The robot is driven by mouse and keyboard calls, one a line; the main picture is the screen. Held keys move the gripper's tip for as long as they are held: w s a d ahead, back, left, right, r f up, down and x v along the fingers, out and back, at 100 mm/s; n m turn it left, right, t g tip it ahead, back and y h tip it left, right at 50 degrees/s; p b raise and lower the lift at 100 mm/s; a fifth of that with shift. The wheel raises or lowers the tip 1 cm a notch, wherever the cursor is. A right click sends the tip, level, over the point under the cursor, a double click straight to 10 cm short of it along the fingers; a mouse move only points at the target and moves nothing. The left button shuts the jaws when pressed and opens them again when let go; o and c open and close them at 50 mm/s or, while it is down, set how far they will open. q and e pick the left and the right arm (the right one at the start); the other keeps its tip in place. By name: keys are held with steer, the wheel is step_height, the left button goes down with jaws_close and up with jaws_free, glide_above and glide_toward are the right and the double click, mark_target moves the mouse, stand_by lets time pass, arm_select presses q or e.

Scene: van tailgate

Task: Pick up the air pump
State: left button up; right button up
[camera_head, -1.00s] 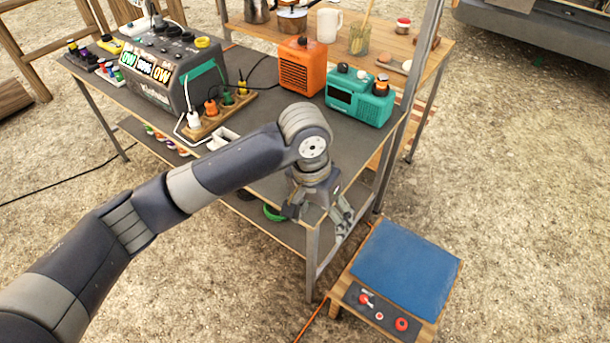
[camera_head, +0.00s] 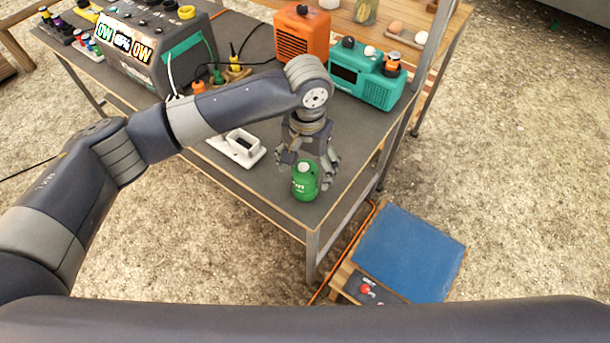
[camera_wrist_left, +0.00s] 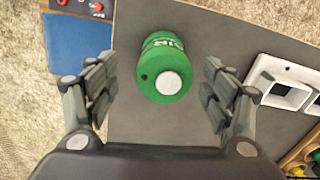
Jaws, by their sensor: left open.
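The air pump, a small green cylinder with a pale round cap (camera_head: 304,184), stands upright on the grey table top (camera_head: 262,200) near its front corner. It also shows in the left wrist view (camera_wrist_left: 160,66), lying between and a little beyond the two fingers. My left gripper (camera_head: 308,168) is open and points down just above and behind the pump. In the left wrist view its fingers (camera_wrist_left: 160,95) are spread on either side of the pump with a gap on each side. My right gripper is not in view; a dark arm link of mine crosses the bottom of the head view.
A white frame-like holder (camera_head: 238,148) lies left of the pump. A teal radio (camera_head: 366,77) and orange heater (camera_head: 301,36) stand behind. A power station (camera_head: 150,45) is at the back left. A low stool with a blue top (camera_head: 410,252) stands off the table's corner.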

arm_select(q)
steer(key=shift+a+f, duration=0.1)
steer(key=shift+f, duration=0.35)
step_height(320, 180, down, 4)
steer(key=shift+a+r, duration=0.15)
steer(key=shift+r, duration=0.05)
steer(key=shift+w+f, duration=0.1)
steer(key=shift+f, duration=0.35)
steer(key=c, duration=1.3)
steer(key=shift+c, duration=0.7)
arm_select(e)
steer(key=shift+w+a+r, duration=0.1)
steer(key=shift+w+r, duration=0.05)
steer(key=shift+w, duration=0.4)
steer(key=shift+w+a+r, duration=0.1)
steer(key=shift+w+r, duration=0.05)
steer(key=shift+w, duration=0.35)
